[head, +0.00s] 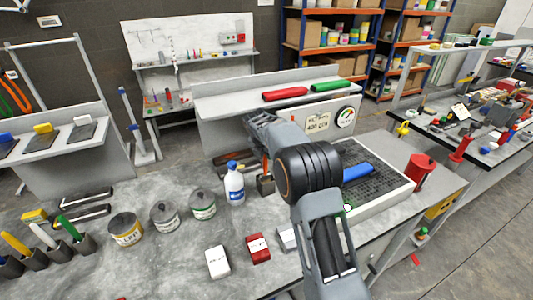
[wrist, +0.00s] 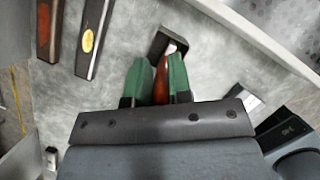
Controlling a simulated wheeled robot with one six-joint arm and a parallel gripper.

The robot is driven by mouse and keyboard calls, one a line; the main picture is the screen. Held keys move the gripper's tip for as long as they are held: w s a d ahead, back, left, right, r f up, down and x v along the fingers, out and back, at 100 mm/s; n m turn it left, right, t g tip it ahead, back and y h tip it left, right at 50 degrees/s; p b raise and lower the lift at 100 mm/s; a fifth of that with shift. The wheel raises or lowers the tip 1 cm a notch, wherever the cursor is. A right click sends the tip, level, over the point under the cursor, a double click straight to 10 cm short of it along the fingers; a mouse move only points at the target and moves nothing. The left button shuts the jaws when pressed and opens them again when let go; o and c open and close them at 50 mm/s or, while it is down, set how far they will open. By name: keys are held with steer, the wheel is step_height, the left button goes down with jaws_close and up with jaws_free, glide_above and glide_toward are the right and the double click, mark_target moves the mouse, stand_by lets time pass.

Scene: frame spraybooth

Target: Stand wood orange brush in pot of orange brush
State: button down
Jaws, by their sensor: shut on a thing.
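My gripper (wrist: 155,80) has green finger pads and is shut on a brush with a reddish-brown wood handle (wrist: 162,82). A small dark square pot (wrist: 166,36) lies just past the fingertips in the wrist view. The far end of the held brush overlaps the pot's opening, and I cannot tell how deep it reaches. In the head view the dark pot (head: 266,185) stands on the bench left of my arm, with an orange-brown handle (head: 264,164) showing above it. My gripper's fingertips are hidden behind my arm there.
A white-and-blue bottle (head: 235,186) and several cans (head: 203,204) stand left of the pot. Pots with yellow, white and green brushes (head: 68,228) are at far left. A grated tray (head: 372,175) lies right.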

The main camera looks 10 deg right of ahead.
steer(key=shift+f+b, duration=0.3)
steer(key=shift+f, duration=0.5)
steer(key=c, duration=1)
jaws_free()
steer(key=shift+o, duration=0.2)
steer(key=shift+r, duration=0.1)
steer(key=b+v, duration=0.1)
steer(key=v, duration=1.2)
steer(key=shift+a+r, duration=0.2)
steer(key=shift+r, duration=0.05)
steer(key=shift+s, duration=0.1)
